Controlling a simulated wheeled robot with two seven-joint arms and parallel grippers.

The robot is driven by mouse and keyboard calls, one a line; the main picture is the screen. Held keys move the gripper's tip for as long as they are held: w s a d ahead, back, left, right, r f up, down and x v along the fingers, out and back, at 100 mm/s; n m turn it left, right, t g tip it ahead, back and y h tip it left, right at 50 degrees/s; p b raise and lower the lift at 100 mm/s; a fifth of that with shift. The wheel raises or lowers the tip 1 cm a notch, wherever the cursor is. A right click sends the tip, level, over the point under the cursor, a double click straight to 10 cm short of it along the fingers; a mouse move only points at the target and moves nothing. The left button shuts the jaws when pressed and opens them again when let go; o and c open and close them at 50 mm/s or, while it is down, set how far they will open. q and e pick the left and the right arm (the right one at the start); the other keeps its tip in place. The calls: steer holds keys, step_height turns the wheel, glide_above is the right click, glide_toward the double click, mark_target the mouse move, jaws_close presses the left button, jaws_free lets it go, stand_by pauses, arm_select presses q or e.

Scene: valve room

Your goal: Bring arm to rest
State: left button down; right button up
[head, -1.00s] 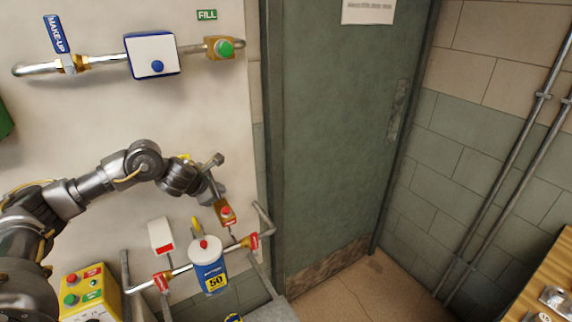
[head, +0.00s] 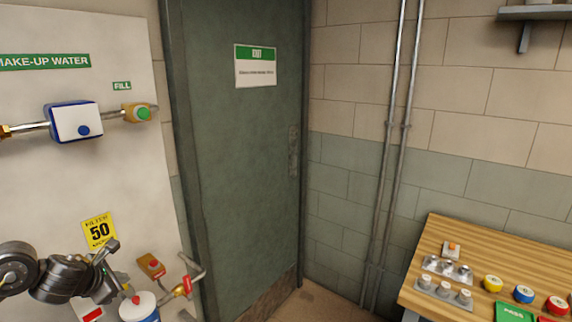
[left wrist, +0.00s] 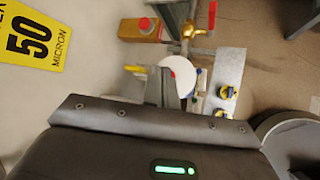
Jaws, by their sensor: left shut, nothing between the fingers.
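My left arm (head: 50,277) comes in at the lower left of the head view, in front of the wall panel. My left gripper (head: 107,250) is at its end, small and partly hidden among the dark wrist links; it is shut and empty. It appears left of the orange box with a red button (head: 151,266) and above the white-topped filter housing (head: 138,306). In the left wrist view the dark gripper body fills the bottom, and the filter's white top (left wrist: 183,76) shows beyond it. My right gripper is not in view.
A yellow "50" sign (head: 99,232) is on the panel just above the arm. A pipe with a red-handled valve (head: 182,287) runs beside the filter. A green door (head: 240,150) stands in the middle. A wooden bench (head: 480,250) with buttons and metal parts is at right.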

arm_select(q)
steer(key=s+d+f+n+h, duration=0.1)
steer(key=s+d+f+n, duration=0.25)
steer(key=d+n, duration=0.3)
steer(key=s+d+f+n, duration=0.3)
steer(key=d+f+n, duration=0.25)
steer(key=d, duration=0.25)
steer(key=s+d+f+n+h, duration=0.1)
steer(key=s+d+f+n, duration=0.25)
steer(key=d+n, duration=0.3)
steer(key=s+a+f+n+g+y, duration=0.1)
steer(key=s+f+n+g, duration=0.25)
steer(key=s+n, duration=0.85)
steer(key=s+f+n+g+y, duration=0.15)
steer(key=s+f+n, duration=0.35)
steer(key=s+n, duration=0.7)
step_height(320, 180, down, 30)
steer(key=s+g+b, duration=0.1)
steer(key=s+g, duration=0.1)
steer(key=s, duration=0.1)
steer(key=s+a+f+g+b, duration=0.1)
steer(key=s+a+f, duration=0.2)
steer(key=s+f, duration=1.1)
steer(key=shift+s, duration=0.6)
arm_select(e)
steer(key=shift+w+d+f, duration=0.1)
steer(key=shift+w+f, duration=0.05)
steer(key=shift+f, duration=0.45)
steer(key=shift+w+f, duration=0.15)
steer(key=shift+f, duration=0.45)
